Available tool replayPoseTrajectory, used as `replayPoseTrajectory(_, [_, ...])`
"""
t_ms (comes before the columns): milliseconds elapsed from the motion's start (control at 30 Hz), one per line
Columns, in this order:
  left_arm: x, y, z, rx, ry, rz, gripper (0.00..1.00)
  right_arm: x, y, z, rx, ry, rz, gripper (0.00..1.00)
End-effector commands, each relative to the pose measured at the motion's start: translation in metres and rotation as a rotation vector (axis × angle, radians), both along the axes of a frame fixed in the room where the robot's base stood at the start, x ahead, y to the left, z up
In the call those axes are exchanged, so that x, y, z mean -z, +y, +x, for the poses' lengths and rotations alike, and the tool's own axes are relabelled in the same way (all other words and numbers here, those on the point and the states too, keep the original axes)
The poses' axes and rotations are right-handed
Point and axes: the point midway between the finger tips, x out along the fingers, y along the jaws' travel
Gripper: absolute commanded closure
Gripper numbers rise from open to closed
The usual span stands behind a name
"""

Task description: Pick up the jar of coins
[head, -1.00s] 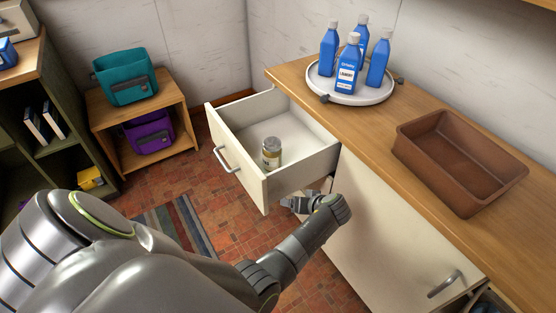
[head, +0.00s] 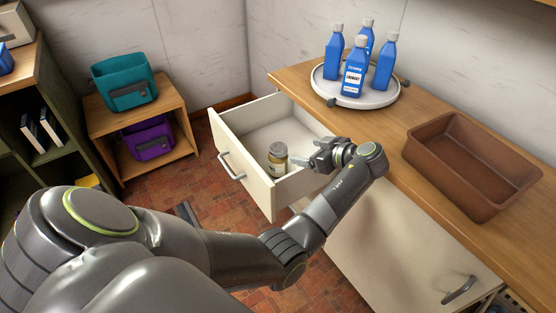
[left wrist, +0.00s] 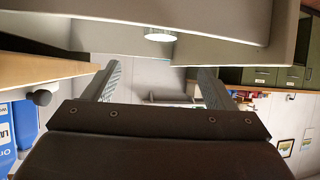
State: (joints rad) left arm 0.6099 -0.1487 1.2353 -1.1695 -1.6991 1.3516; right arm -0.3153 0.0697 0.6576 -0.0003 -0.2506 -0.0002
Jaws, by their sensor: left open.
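The jar of coins (head: 277,157), a small glass jar with a grey lid and yellowish contents, stands upright inside the open drawer (head: 246,163), near its front panel. My left gripper (head: 316,161) is open and empty. In the head view it is to the right of the jar, around the drawer's right side wall and apart from the jar. In the left wrist view, the open fingers (left wrist: 154,84) point toward the drawer, whose pale walls cross the top. A pale disc (left wrist: 160,36) there looks like the jar's lid, partly cut off by a wall. My right gripper is not in view.
The wooden counter (head: 396,137) beside the drawer holds a round tray (head: 325,94) with several blue bottles (head: 355,78) and a brown bin (head: 463,190). A closed cabinet door is below. A shelf with teal (head: 123,83) and purple bags (head: 148,140) stands left.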

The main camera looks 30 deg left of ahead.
Motion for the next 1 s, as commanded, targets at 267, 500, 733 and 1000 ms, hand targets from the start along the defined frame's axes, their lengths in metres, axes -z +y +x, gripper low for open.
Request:
replayPoseTrajectory(267, [0.026,0.048,0.009,0.0,0.002,0.002,0.22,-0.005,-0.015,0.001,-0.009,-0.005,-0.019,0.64])
replayPoseTrajectory(500, [0.035,0.061,0.012,0.001,0.002,0.0,0.22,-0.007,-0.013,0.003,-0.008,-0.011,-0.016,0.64])
replayPoseTrajectory(733, [0.053,0.088,0.016,0.0,0.004,0.003,0.22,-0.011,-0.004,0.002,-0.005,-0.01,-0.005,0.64])
replayPoseTrajectory(1000, [0.062,0.1,0.019,0.001,0.001,-0.001,0.22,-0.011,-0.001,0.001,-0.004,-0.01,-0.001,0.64])
